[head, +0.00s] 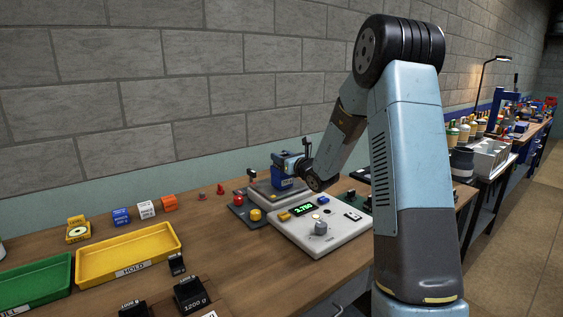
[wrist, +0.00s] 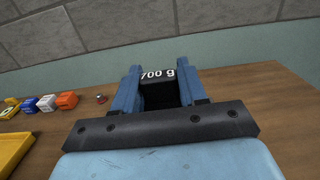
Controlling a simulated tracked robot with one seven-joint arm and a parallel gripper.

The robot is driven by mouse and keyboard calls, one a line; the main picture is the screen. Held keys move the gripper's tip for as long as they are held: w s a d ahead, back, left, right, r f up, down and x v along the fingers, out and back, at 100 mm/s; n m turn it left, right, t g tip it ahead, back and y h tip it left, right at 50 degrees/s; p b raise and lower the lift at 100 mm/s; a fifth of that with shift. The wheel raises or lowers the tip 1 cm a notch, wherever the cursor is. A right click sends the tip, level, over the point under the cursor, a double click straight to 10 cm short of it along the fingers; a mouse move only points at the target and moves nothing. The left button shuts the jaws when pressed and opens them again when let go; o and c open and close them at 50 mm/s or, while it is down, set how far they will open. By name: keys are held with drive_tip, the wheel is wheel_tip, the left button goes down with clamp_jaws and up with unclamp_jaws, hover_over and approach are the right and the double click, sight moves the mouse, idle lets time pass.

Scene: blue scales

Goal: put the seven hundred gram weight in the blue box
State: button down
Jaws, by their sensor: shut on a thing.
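My gripper (head: 285,160) is at the scale on the bench in the head view. In the wrist view my gripper (wrist: 158,90) is shut on a black weight (wrist: 158,74) marked "700 g", held between its two blue fingers. The weight cannot be made out in the head view. A dark blue box-like shape (head: 283,184) shows on the scale's grey platform (head: 262,194), right below my gripper. Whether the weight is inside it or above it cannot be told.
The scale's console (head: 320,228) has a green display and knobs. A yellow tray (head: 128,254) marked "HOLD" and a green tray (head: 38,284) lie at the left. A 1200 g weight (head: 190,295) stands in front. Small blue, white and orange blocks (head: 169,203) line the back.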

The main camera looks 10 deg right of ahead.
wheel_tip(320, 180, down, 2)
drive_tip(key=shift+w+f, duration=0.1)
drive_tip(key=shift+f, duration=0.05)
drive_tip(key=c, duration=1)
unclamp_jaws()
drive_tip(key=o, duration=0.4)
drive_tip(key=shift+o, duration=0.8)
drive_tip(key=shift+r, duration=0.25)
